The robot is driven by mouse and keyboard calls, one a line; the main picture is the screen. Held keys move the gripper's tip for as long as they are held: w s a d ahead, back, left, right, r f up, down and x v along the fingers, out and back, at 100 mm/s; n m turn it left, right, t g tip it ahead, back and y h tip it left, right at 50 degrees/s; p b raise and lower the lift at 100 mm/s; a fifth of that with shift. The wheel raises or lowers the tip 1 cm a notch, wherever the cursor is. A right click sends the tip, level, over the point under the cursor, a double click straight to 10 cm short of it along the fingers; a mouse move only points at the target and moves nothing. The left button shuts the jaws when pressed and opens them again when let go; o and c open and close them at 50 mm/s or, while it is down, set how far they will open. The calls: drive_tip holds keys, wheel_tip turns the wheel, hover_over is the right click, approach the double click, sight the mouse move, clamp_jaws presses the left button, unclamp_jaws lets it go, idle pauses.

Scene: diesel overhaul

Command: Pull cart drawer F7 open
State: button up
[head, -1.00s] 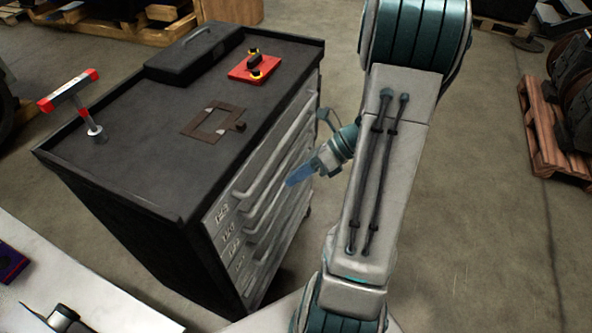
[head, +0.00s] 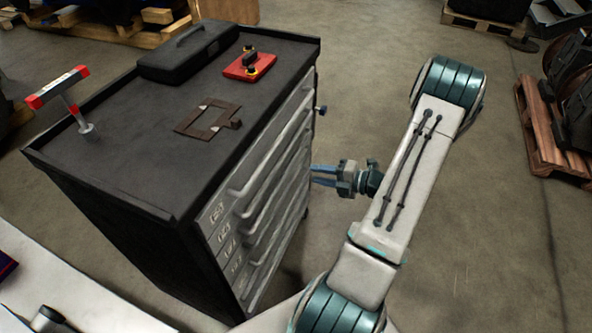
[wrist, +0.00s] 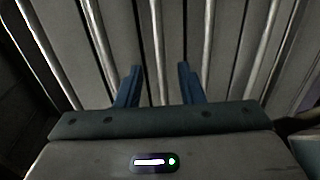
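The black tool cart (head: 110,205) stands left of my arm, with a stack of grey drawers (head: 262,190) facing it. Each drawer has a long bar handle, and all look closed. Small labels (head: 217,212) sit at the near end, too small to read, so I cannot tell which drawer is F7. My gripper (head: 313,175) is at the drawer fronts, its blue fingers pointing at them. In the wrist view the fingers (wrist: 160,72) are apart, with one handle bar (wrist: 151,50) running between them in the picture. Contact cannot be told.
On the cart top are a black toolbox (head: 185,55), a red block with a black and yellow part (head: 249,66), a brown frame (head: 208,122) and a red-and-grey T-shaped tool (head: 72,102). A wooden pallet (head: 545,140) is at right.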

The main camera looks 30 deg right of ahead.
drive_tip(key=x, duration=0.8)
drive_tip(key=shift+d, duration=0.1)
clamp_jaws()
